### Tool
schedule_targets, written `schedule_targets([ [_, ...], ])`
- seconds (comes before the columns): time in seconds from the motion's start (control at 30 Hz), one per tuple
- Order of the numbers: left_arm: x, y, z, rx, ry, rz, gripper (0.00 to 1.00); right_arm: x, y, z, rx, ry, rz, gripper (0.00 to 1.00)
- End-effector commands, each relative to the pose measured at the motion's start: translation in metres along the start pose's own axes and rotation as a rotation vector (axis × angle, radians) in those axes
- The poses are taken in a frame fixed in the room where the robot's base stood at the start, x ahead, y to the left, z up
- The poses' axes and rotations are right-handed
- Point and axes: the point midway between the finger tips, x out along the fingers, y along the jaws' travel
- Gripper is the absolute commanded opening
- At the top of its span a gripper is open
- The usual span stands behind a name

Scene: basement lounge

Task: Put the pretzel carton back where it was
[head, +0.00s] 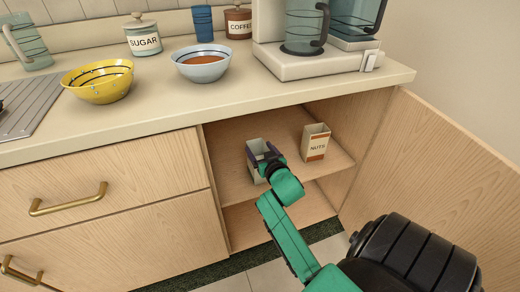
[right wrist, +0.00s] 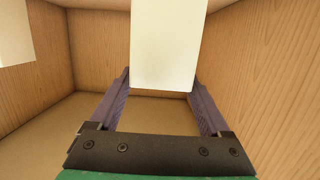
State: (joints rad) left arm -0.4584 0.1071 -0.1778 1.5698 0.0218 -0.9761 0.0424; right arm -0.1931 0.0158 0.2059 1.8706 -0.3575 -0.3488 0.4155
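A pale carton (head: 257,176) is on the left of the cabinet shelf (head: 232,188). Its label is hidden, so I cannot read whether it says pretzels. My right gripper (head: 265,155) reaches into the cabinet with its purple fingers around the carton's upper part. In the right wrist view the carton's plain pale face (right wrist: 164,45) fills the space between the fingertips, which meet its two side edges. I cannot tell whether its base touches the shelf. My left gripper is not in view.
A nuts carton (head: 316,143) stands right of the held one on the shelf. The cabinet door (head: 445,155) is open at right. The counter above holds a yellow bowl (head: 98,88), a pale bowl (head: 203,72), canisters and a coffee maker (head: 310,66). Shelf room shows between the cartons.

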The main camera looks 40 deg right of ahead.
Motion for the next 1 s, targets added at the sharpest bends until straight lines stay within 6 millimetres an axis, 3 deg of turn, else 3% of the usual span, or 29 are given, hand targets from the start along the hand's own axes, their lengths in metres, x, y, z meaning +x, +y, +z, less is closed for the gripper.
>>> schedule_targets([
  [0.37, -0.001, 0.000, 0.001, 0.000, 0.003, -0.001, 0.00, -0.003, 0.000, -0.005, -0.001, 0.000, -0.001, 1.00],
  [0.47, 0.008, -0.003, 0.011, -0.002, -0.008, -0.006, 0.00, -0.018, 0.000, -0.004, 0.000, -0.003, -0.001, 1.00],
  [0.8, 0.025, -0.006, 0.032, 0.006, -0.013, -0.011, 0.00, -0.100, 0.001, -0.004, 0.001, -0.005, 0.002, 1.00],
  [1.0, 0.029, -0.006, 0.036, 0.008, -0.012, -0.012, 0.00, -0.121, 0.000, -0.004, -0.001, 0.000, 0.001, 1.00],
])
